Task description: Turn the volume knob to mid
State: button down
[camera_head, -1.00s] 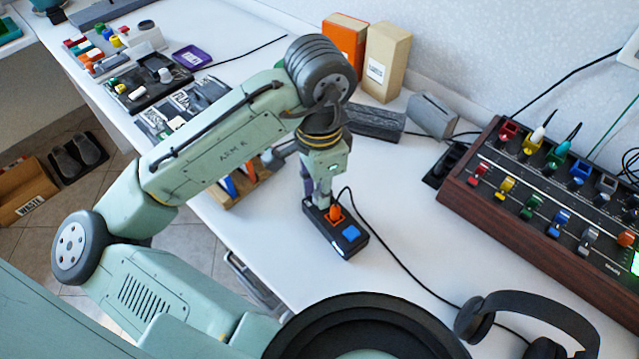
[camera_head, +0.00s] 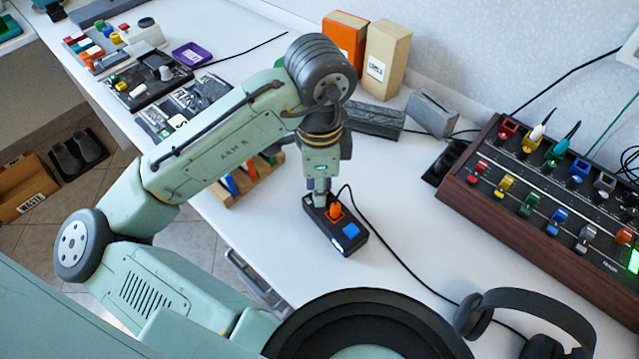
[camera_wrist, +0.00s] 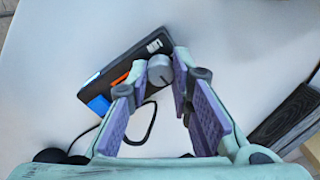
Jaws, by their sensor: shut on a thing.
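A small black control box (camera_head: 328,229) lies on the white table below my gripper. It has an orange rocker switch (camera_head: 336,210) and a blue button (camera_head: 351,231). The round grey knob (camera_wrist: 159,72) sits at the box's end, beside a small white label (camera_wrist: 155,45), in the wrist view. My gripper (camera_head: 318,193) points down over that end and hides the knob in the head view. In the wrist view its fingertips (camera_wrist: 163,74) are shut on the knob, one at each side. I cannot make out the knob's pointer or setting.
A black cable (camera_head: 385,250) runs from the box toward the headphones (camera_head: 520,312) at the lower right. A wood-sided mixer (camera_head: 545,225) stands to the right. A wooden rack (camera_head: 250,182) is left of the gripper.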

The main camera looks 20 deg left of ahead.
jog(key=c, duration=1.4)
grip_release()
notch_tip(320, 180, up, 12)
